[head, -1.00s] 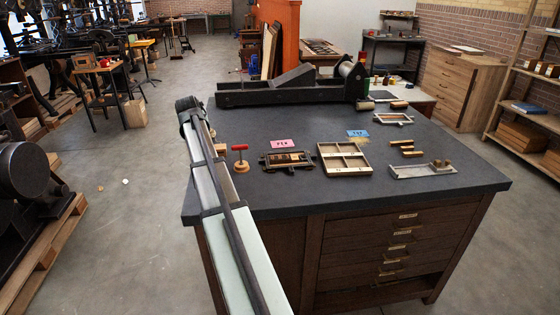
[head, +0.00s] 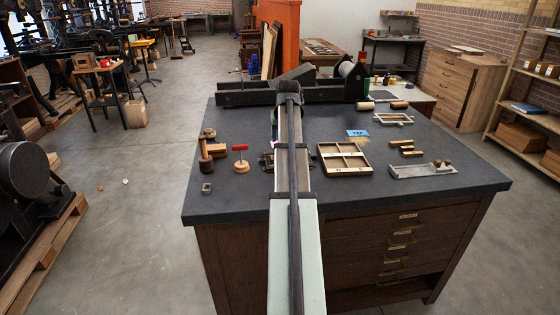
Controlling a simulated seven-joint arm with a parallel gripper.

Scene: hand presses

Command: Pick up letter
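No single piece can be made out for certain as the letter in the head view. A metal frame (head: 264,162) that held small wooden blocks is now mostly behind my arm; only its left edge shows. A pale wooden compartment tray (head: 345,171) lies right of my arm. A grey metal holder (head: 410,172) with small tan pieces at its right end lies further right. Several loose wooden bars (head: 407,148) lie behind it. My arm reaches over the middle of the dark table. My gripper is hidden behind the arm, so its fingers and any contact do not show.
On the dark tabletop (head: 235,118), a red-topped tool (head: 240,158), a wooden tool (head: 206,150) and a small grey square piece (head: 206,187) stand at left. A blue card (head: 357,133) lies behind the tray. A long black press (head: 320,93) spans the back. The front strip is clear.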

